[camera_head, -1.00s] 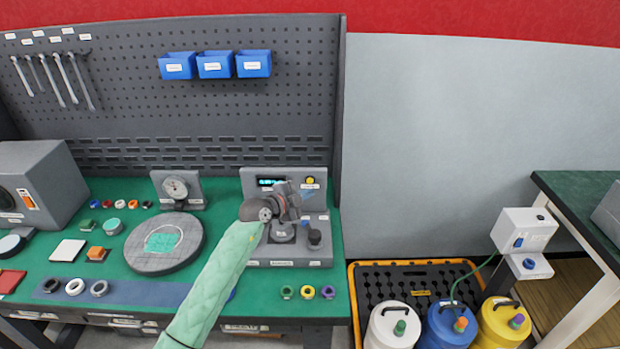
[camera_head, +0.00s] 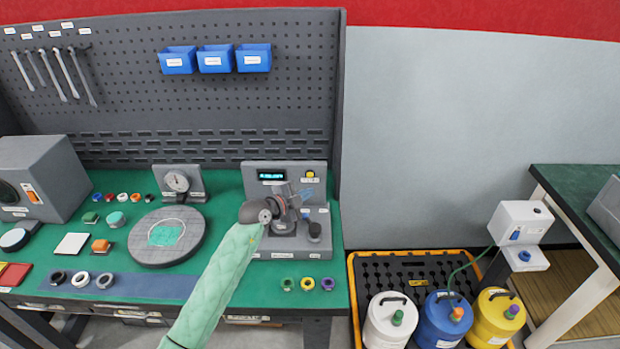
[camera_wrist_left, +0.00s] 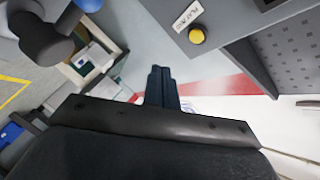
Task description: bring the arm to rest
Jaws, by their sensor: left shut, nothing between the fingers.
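My left arm, in a pale green sleeve, comes up from the bottom of the head view. My left gripper (camera_head: 304,198) is in front of the grey test device (camera_head: 290,170) with a small lit display and a yellow button. In the left wrist view the two dark fingers of the left gripper (camera_wrist_left: 160,75) are together, with nothing between them. The yellow button (camera_wrist_left: 197,36) shows there on the grey device, to the right of the fingers and apart from them. My right gripper is not in view.
The green bench (camera_head: 110,263) carries a round grey plate (camera_head: 190,247), a dial gauge (camera_head: 178,182) and several small rings. Blue bins (camera_head: 216,59) hang on the pegboard. Right of the bench, several jugs stand in a black and yellow tray (camera_head: 405,268).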

